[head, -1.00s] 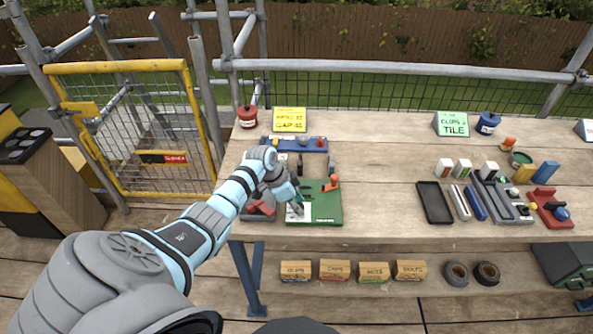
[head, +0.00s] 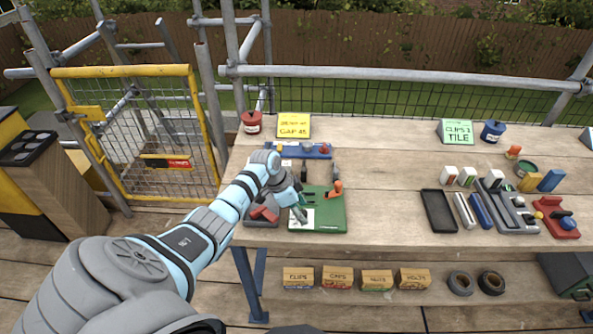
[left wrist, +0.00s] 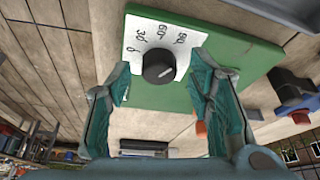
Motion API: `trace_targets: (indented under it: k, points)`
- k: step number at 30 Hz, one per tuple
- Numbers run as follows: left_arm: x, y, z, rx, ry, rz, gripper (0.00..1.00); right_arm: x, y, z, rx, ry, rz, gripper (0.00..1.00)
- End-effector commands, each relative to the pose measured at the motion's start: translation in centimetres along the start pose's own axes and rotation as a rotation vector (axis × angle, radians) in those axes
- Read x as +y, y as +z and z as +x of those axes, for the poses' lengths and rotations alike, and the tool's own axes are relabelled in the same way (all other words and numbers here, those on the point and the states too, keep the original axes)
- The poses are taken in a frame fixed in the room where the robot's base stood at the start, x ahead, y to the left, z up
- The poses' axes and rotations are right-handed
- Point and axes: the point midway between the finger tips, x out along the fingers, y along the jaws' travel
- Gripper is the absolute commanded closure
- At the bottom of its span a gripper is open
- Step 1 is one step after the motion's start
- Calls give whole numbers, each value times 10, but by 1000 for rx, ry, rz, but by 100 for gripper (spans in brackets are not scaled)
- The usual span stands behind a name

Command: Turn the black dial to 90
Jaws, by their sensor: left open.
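The black dial (left wrist: 158,68) sits on a white scale card (left wrist: 140,42) marked 0, 30, 60 and 90, in the left wrist view. The card lies on a green board (left wrist: 248,55), which also shows on the bench in the head view (head: 332,218). My left gripper (left wrist: 160,85) is open, with its teal fingers on either side of the dial and apart from it. In the head view my left gripper (head: 299,212) is over the board's left part and hides the dial. The dial's pointer setting cannot be read. My right gripper is not in view.
A grey tray with red parts (head: 264,214) stands left of the board. An orange-handled piece (head: 337,187) is at the board's right back. A blue rack (head: 300,150) lies behind. The bench right of the board is clear up to a black tray (head: 438,211).

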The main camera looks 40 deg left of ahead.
Motion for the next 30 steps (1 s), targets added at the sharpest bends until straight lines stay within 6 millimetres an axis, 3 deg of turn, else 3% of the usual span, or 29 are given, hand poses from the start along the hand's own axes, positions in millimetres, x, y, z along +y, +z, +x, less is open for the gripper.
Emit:
trace_targets:
  k: [12,15,30]
  points:
    - [-2,1,-99,-1,-4,4,53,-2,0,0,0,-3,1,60]
    - [-1,1,-112,-2,-2,2,53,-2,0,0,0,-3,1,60]
    - [0,0,-116,-1,0,1,53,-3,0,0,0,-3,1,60]
